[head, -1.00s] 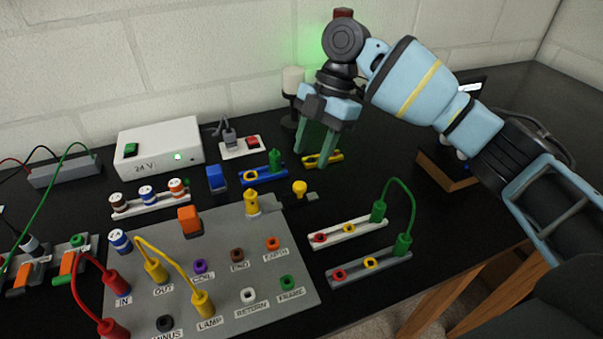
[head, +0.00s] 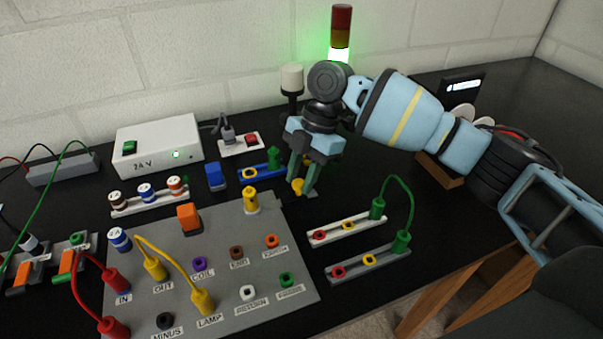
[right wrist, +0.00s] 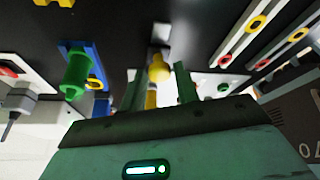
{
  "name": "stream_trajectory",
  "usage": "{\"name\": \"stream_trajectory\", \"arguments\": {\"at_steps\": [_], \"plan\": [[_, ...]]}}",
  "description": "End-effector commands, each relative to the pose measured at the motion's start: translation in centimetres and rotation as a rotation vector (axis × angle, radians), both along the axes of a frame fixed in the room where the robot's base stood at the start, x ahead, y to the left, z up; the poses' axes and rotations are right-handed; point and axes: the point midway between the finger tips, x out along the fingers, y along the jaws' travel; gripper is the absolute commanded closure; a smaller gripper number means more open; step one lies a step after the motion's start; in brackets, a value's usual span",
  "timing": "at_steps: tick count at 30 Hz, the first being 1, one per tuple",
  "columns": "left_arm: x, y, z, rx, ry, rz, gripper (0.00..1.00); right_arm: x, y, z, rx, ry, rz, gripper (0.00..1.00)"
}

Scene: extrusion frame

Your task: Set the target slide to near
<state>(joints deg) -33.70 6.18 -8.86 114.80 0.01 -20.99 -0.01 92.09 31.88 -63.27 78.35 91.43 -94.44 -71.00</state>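A small yellow knob (head: 298,187), which I take to be the slide's handle, stands on the black bench just behind the grey panel. It partly hides behind my right gripper (head: 303,184), which points down over it. In the right wrist view the yellow knob (right wrist: 158,68) shows between the two green fingers (right wrist: 161,88), with a gap on each side. The right gripper is open. The slide's track is mostly hidden; a short grey end shows beside the fingers. My left gripper is not in view.
The grey panel (head: 225,262) with sockets and cables lies in front. A yellow post (head: 250,201) stands at its back edge. A blue rail with a green plug (head: 273,160) is left of the gripper. Two socket rails (head: 346,229) with a green cable lie to the right.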

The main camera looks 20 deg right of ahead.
Motion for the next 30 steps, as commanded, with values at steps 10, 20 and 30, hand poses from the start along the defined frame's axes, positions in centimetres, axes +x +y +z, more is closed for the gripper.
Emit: {"name": "stream_trajectory", "arguments": {"at_steps": [10,20,30], "plan": [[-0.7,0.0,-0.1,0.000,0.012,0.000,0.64,0.0,0.0,0.0,0.000,0.001,0.000,1.00],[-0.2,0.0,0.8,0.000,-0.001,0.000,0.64,-0.1,2.9,0.2,0.002,-0.001,0.004,1.00],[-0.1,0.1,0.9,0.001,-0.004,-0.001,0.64,-0.1,3.8,0.0,0.001,0.000,0.000,1.00]]}}
